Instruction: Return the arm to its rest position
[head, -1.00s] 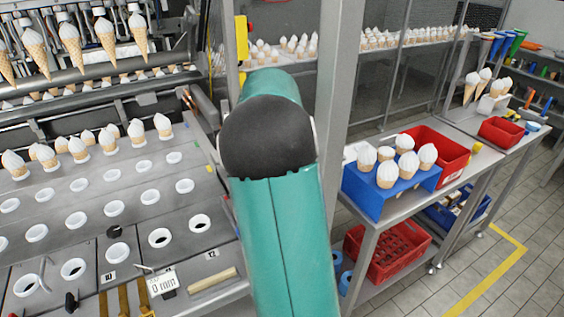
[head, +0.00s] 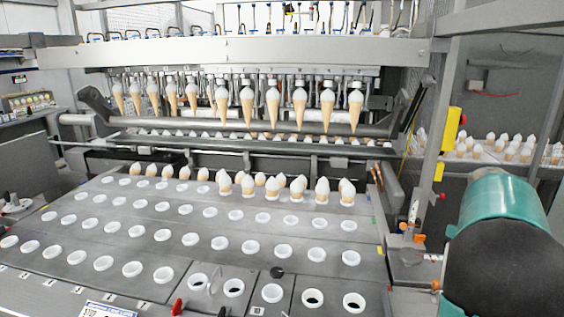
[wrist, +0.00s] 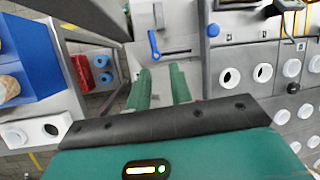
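My teal arm with its dark round joint stands at the right edge of the head view, in front of the machine's right end. My gripper is outside the head view. In the wrist view my gripper (wrist: 161,88) shows two green fingers with a gap between them. It is open, and nothing is seen between the fingers. Below the fingers lie a grey surface and a blue-handled lever (wrist: 154,45).
A row of cones (head: 272,105) hangs over the plate (head: 130,290) with white cup holders. More cones (head: 295,188) stand in its back rows. A grey post (head: 428,130) rises near my arm. The wrist view shows a blue holder (wrist: 35,45) and red crate (wrist: 82,70) at left.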

